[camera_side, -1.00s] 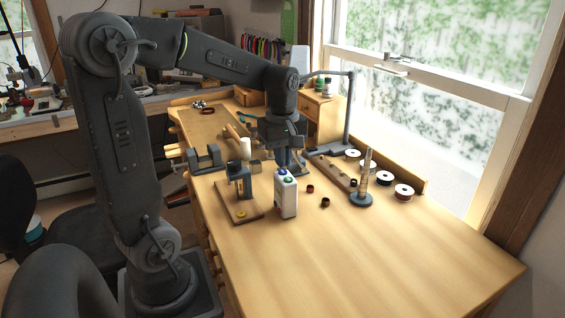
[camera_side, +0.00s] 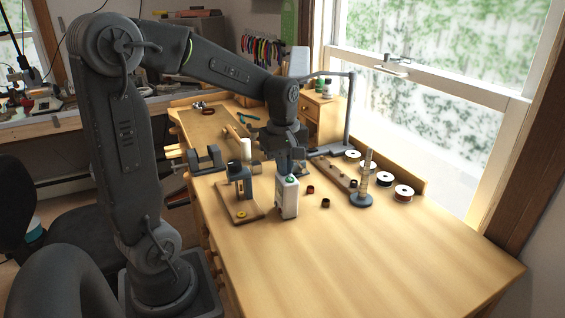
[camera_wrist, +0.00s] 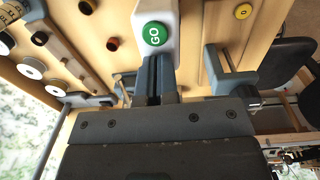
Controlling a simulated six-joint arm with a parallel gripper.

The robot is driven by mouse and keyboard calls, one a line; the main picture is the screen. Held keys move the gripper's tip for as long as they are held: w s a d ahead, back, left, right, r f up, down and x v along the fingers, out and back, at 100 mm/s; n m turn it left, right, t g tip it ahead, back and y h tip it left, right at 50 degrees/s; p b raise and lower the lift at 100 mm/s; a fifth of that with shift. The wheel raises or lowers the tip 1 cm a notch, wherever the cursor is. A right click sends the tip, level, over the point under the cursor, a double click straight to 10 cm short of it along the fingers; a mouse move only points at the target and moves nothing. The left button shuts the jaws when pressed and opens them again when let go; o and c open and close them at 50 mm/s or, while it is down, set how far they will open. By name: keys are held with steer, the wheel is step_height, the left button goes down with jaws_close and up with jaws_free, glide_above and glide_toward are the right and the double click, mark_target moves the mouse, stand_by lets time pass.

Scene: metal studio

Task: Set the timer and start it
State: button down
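The timer (camera_side: 287,200) is a white upright box on the bench, with a green button (camera_side: 291,181) on top. My gripper (camera_side: 284,172) points down at the timer's top, just behind the green button. In the wrist view my gripper (camera_wrist: 156,62) has its two dark blue fingers side by side, close together, with their tips beside the GO button. The part of the top under the fingers is hidden, so I cannot tell whether they touch it.
A wooden board (camera_side: 247,217) with a grey stand and yellow button (camera_side: 241,213) lies left of the timer. Small dark rings (camera_side: 325,203) lie right of it. A ringed post (camera_side: 364,180) and several spools (camera_side: 403,191) stand farther right. The front of the bench is clear.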

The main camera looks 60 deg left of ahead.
steer(key=shift+s+f, duration=0.3)
steer(key=shift+f, duration=0.35)
step_height(320, 180, up, 15)
steer(key=shift+w+r, duration=0.15)
steer(key=shift+w, duration=0.1)
steer(key=shift+r, duration=0.25)
step_height(320, 180, down, 14)
stand_by(0.8)
